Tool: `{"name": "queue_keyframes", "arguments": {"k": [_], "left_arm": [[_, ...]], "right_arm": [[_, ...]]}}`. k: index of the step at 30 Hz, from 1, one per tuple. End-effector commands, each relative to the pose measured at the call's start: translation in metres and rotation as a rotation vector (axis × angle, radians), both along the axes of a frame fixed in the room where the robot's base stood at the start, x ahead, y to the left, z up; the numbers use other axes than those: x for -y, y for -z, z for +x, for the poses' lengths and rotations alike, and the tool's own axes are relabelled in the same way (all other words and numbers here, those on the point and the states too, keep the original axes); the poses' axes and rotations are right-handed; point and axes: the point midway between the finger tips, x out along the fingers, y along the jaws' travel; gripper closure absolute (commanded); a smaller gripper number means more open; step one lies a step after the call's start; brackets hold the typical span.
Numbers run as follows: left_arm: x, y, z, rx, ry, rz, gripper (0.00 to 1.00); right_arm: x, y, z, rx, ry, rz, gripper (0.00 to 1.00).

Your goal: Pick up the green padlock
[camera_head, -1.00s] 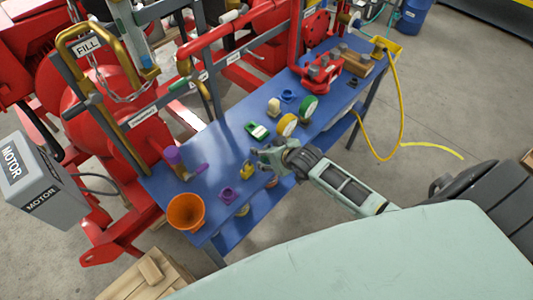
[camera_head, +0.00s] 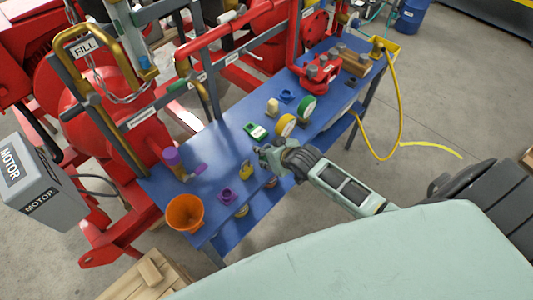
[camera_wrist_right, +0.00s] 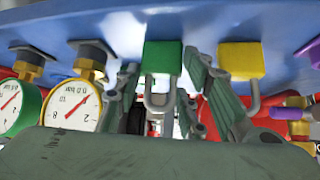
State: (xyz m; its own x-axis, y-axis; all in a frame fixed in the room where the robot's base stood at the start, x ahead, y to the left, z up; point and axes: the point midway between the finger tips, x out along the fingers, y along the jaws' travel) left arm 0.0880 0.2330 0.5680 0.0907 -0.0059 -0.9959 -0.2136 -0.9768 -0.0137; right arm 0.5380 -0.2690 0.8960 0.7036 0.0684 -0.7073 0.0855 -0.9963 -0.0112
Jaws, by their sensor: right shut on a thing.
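The green padlock (camera_wrist_right: 162,57) shows in the right wrist view, with its grey shackle between the two fingers of my right gripper (camera_wrist_right: 160,88). The gripper is shut on it. The padlock's body appears against the blue table top, and I cannot tell if it is clear of the surface. In the head view my right gripper (camera_head: 263,156) is low over the table, and it hides the padlock there. My left gripper is in neither view.
A yellow padlock (camera_head: 246,170) stands close beside the gripper. A yellow-rimmed gauge (camera_head: 286,125) and a green-rimmed gauge (camera_head: 308,107) are on its other side. A green item (camera_head: 255,131) lies behind. An orange funnel (camera_head: 185,212) stands at the table's near end.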

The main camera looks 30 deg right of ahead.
Motion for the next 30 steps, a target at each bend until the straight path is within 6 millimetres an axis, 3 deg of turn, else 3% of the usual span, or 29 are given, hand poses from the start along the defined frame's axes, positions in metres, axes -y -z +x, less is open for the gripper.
{"name": "queue_keyframes", "arguments": {"k": [5, 18, 30], "left_arm": [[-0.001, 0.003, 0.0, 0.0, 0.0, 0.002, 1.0], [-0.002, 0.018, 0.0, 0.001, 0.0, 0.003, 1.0], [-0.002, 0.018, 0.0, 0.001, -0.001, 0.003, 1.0]], "right_arm": [[0.001, -0.014, 0.002, 0.006, -0.001, 0.0, 1.0], [0.0, -0.09, 0.001, 0.004, 0.001, 0.0, 1.0], [0.0, -0.101, 0.001, 0.002, 0.001, 0.001, 1.0]]}}
